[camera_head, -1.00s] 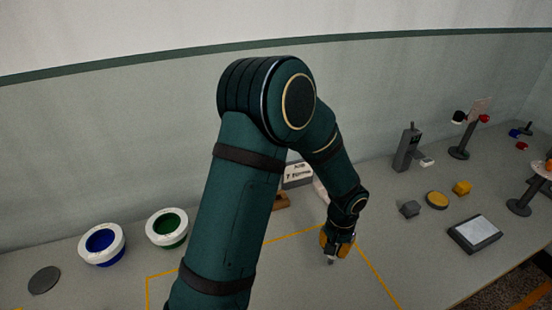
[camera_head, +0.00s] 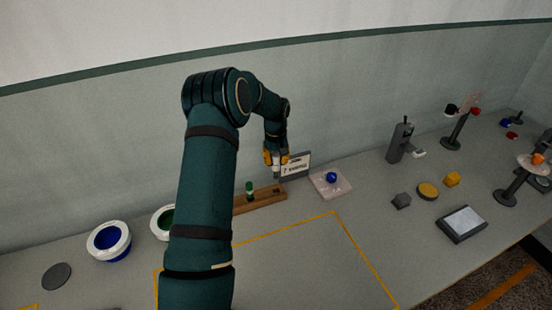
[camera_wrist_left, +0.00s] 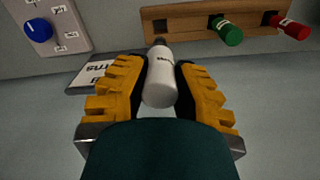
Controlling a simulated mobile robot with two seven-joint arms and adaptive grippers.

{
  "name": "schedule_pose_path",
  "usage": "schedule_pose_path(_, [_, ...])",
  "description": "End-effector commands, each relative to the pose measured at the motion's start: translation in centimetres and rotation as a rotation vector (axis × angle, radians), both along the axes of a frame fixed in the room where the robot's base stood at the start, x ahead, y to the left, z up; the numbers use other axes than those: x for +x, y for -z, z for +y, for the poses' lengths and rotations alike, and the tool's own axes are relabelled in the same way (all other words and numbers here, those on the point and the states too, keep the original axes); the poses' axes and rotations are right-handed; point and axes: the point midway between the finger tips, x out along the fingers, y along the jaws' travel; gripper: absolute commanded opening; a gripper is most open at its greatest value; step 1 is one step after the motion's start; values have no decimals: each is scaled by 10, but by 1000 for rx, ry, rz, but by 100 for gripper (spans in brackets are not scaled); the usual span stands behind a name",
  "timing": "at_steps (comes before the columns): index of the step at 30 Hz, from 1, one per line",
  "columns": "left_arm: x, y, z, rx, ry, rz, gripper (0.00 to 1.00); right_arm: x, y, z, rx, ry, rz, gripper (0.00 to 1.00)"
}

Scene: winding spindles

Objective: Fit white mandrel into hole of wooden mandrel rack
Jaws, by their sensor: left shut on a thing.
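The white mandrel (camera_wrist_left: 162,78) is between the yellow fingers of my left gripper (camera_wrist_left: 158,95), which is shut on it. Its dark tip points towards the wooden mandrel rack (camera_wrist_left: 188,30) in the left wrist view, just below a dark empty hole (camera_wrist_left: 160,27) there. I cannot tell whether the tip touches the rack. A green mandrel (camera_wrist_left: 229,33) and a red mandrel (camera_wrist_left: 292,27) stand in the rack. In the head view my left gripper (camera_head: 276,160) is above the right end of the rack (camera_head: 262,201). My right gripper is not in view.
A label sign (camera_head: 295,167) stands behind the rack, and a pale panel with a blue knob (camera_head: 331,178) is to its right. A blue-lined bowl (camera_head: 109,241) is left of my arm. The yellow-taped area (camera_head: 300,265) is clear where visible.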

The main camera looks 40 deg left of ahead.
Motion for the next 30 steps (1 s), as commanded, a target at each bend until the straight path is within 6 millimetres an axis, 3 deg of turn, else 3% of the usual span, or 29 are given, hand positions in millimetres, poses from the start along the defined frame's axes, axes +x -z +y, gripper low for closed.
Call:
schedule_pose_path(11, [-1,5,-1,4,-6,-2,0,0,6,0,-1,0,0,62])
schedule_pose_path(30, [0,55,-1,3,-6,-3,0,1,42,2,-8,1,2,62])
